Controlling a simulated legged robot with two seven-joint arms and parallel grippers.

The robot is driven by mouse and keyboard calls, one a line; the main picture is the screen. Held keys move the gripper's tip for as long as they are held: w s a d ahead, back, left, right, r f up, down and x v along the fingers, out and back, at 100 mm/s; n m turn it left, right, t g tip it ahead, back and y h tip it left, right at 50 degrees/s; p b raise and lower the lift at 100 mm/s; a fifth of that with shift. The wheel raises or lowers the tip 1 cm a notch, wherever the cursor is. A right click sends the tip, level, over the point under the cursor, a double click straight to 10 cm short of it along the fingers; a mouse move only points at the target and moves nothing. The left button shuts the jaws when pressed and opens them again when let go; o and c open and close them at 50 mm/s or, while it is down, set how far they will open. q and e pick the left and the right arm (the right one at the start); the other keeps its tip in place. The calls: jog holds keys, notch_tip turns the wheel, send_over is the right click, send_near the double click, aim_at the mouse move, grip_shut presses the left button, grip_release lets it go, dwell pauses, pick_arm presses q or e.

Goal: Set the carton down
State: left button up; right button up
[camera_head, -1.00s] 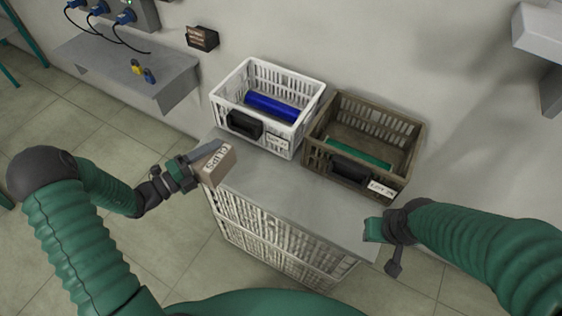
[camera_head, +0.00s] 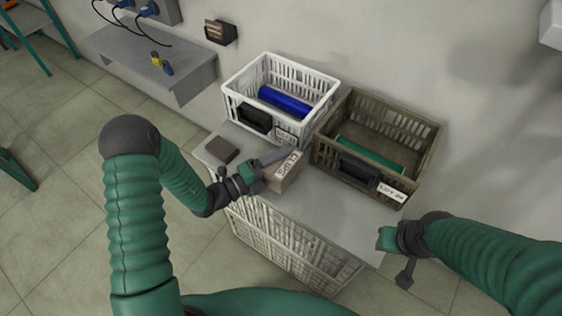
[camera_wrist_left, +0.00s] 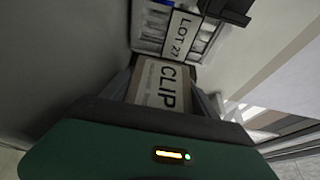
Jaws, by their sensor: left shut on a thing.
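The carton (camera_head: 287,176) is a small brown box with a white label that reads CLIPS. My left gripper (camera_head: 268,168) is shut on it at the grey top, in front of the white crate. Whether its bottom touches the surface is hard to tell. In the left wrist view the carton (camera_wrist_left: 158,85) sits between my fingers, its label facing the camera. My right gripper (camera_head: 388,238) is at the right front corner of the grey top, away from the carton; its fingers are too small to read.
A white crate (camera_head: 235,104) with a blue roll and a brown crate (camera_head: 326,152) with a green roll stand at the back of the grey top (camera_head: 335,208). A dark flat block (camera_head: 222,149) lies at its left end. The front middle is bare.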

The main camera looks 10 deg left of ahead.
pick_arm(q)
jog(key=shift+f, duration=0.25)
jog(key=shift+a+f, duration=0.4)
jog(key=shift+a, duration=0.25)
jog(key=o, duration=1.3)
jog(key=shift+s, duration=0.1)
jog(key=o, duration=0.4)
jog(key=shift+d, duration=0.3)
jog(key=shift+r, duration=0.25)
jog(key=v, duration=0.8)
jog(key=p+v, duration=0.1)
jog(key=v, duration=0.3)
jog(key=shift+a+r, duration=0.1)
jog(key=shift+r, duration=0.3)
